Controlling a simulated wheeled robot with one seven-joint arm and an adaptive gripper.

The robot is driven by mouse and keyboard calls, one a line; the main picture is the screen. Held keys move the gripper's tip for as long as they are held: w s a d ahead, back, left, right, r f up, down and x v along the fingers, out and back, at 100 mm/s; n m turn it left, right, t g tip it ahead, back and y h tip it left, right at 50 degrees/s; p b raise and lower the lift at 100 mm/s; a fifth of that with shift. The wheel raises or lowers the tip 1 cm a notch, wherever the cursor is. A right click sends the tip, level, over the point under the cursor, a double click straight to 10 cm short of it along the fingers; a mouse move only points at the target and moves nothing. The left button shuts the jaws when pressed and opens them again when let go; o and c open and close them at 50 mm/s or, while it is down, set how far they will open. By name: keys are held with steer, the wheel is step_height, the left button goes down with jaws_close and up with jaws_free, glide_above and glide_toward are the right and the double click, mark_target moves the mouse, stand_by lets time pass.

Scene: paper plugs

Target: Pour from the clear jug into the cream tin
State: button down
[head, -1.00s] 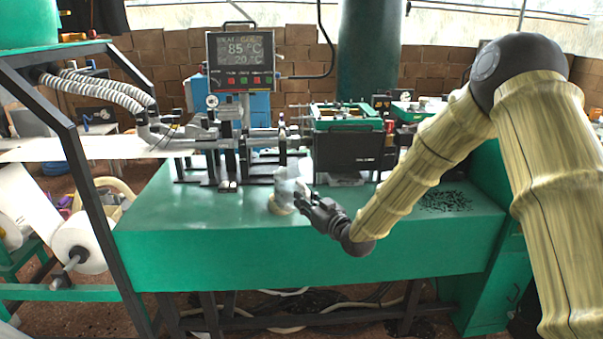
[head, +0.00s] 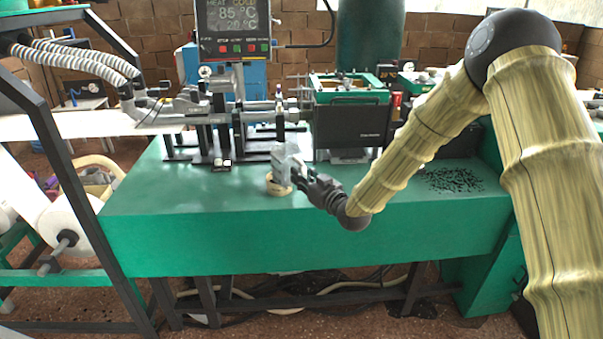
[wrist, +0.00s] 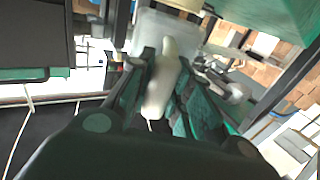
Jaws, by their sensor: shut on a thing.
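My gripper (head: 312,184) is shut on the clear jug (head: 283,157) above the green bench. In the wrist view, the jug's pale handle (wrist: 160,88) is between the fingers, with its cloudy see-through body (wrist: 163,32) beyond. The jug looks tilted in the head view; its contents cannot be made out. The cream tin (head: 277,187) stands on the bench just below the jug, partly hidden by it. I cannot tell whether the jug touches the tin, or whether anything is flowing.
The green bench (head: 180,240) has free room left and right of the tin. Behind stand a metal pipe assembly, a dark box (head: 350,127) and a display panel (head: 234,28). Small dark bits (head: 450,180) lie at the bench's right. A paper roll (head: 68,225) is at left.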

mark_target(305, 170)
steer(key=shift+r+p, duration=0.45)
steer(key=shift+p, duration=0.25)
steer(key=r+g+h+p, duration=0.1)
steer(key=p, duration=0.3)
steer(key=shift+s+d+r, duration=0.1)
steer(key=shift+s+r, duration=0.05)
steer(key=shift+r, duration=0.05)
steer(key=shift+f+b, duration=0.35)
steer(key=shift+s+d+r+g, duration=0.15)
steer(key=shift+s+r+g, duration=0.15)
steer(key=shift+r+g, duration=0.1)
steer(key=shift+r+g+h, duration=0.25)
steer(key=shift+g+h, duration=0.05)
